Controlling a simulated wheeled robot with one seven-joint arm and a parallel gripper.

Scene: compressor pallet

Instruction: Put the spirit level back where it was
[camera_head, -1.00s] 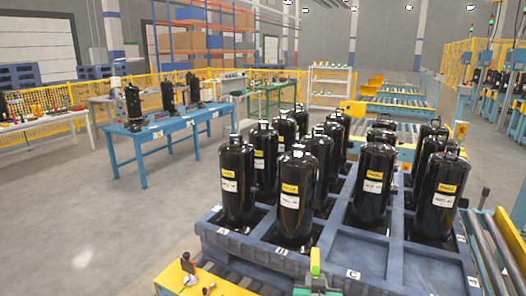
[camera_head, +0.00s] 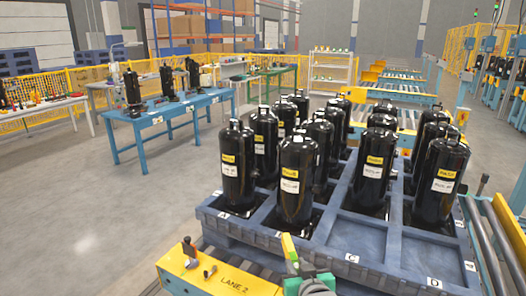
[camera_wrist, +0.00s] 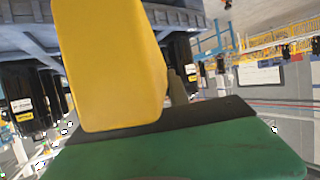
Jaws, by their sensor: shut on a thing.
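The spirit level appears as a yellow bar (camera_head: 288,247) at the bottom centre of the head view, tilted slightly. It also fills the upper middle of the wrist view as a broad yellow block (camera_wrist: 108,60). My green gripper (camera_head: 297,272) is shut on it, in front of the near edge of the blue pallet. In the wrist view a green part of my gripper with a black pad (camera_wrist: 175,122) lies across the bottom, against the yellow block. The far end of the level is not clear.
The blue pallet (camera_head: 345,266) holds several black compressors (camera_head: 297,180); one front bay is empty. A yellow "LANE 2" beam (camera_head: 225,283) with small objects on top (camera_head: 188,252) is at lower left. A blue workbench (camera_head: 180,112) stands beyond open floor (camera_head: 100,200). Rollers (camera_head: 490,250) run at right.

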